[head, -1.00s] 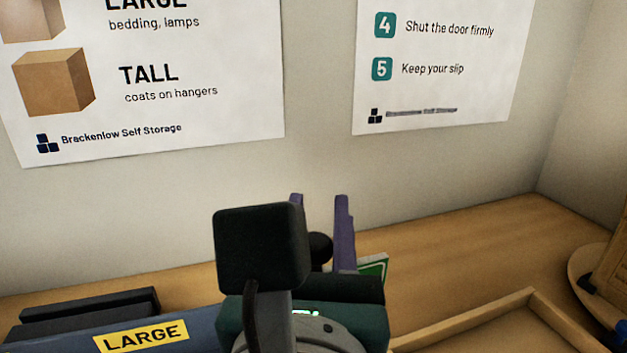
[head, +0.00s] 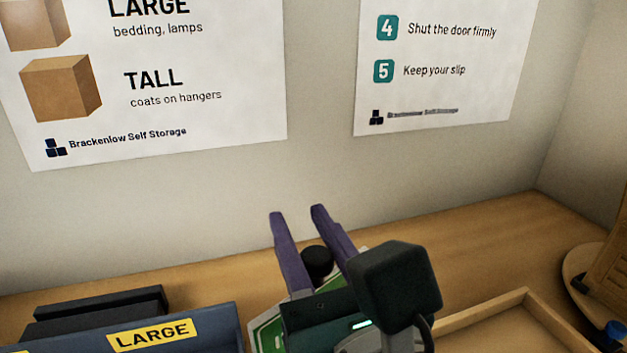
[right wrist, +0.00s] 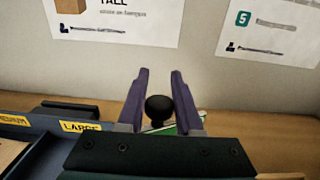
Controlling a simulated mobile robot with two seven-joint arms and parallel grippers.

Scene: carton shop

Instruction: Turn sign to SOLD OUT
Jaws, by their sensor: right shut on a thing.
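The sign is a green board with a white border (head: 268,333), mostly hidden under my right gripper in the head view. A black round knob (head: 317,262) stands above it. My right gripper (head: 297,211) has its purple fingers on either side of the knob and is shut on it. The sign's lettering is hidden or unreadable. My left gripper is not in view.
A dark blue bin with a yellow LARGE label (head: 217,317) stands at the left. An empty wooden tray (head: 480,312) lies to the right. A round wooden piece (head: 566,272) is at the right edge.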

